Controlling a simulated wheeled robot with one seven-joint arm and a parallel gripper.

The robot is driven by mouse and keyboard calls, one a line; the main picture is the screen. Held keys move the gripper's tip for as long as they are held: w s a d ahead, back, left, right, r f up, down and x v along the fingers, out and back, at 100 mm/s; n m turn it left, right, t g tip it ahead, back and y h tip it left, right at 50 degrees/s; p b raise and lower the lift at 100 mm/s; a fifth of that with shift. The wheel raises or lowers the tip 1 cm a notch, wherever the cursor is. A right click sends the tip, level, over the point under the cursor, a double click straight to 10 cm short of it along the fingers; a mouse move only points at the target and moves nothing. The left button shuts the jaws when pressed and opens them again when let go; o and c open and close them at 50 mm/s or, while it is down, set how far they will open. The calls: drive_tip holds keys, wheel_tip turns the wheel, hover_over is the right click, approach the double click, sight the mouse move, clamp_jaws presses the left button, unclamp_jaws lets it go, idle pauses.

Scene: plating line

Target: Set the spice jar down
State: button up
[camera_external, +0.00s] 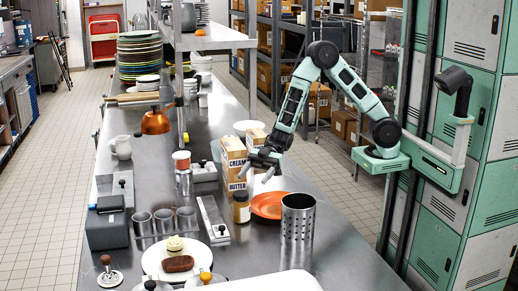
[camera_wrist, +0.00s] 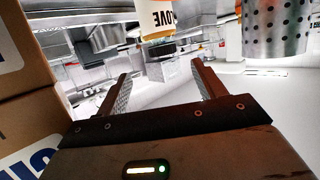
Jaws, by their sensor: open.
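The spice jar (camera_external: 241,210), amber with a pale label and dark lid, stands upright on the steel counter (camera_external: 270,236), just left of an orange plate. My gripper (camera_external: 256,176) is above the jar, open and empty, with its fingers apart from it. In the wrist view the jar (camera_wrist: 160,22) is at the top centre, picture inverted, with part of its label legible and its dark lid toward the gap between my open fingers (camera_wrist: 163,88). No finger touches it in that view.
The orange plate (camera_external: 268,205) and a perforated steel canister (camera_external: 297,222) stand right of the jar. Cream and butter cartons (camera_external: 233,165) stand close behind, beside my gripper. A narrow metal tray (camera_external: 212,218) lies left. A plate with food (camera_external: 156,257) is at front left.

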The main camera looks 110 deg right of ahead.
sight(242, 192)
drive_tip(key=shift+p+x, duration=1.1)
drive_tip(key=shift+x, duration=4)
drive_tip(key=shift+s+a+r, duration=0.1)
drive_tip(key=shift+a+r, duration=0.1)
drive_tip(key=c, duration=1.3)
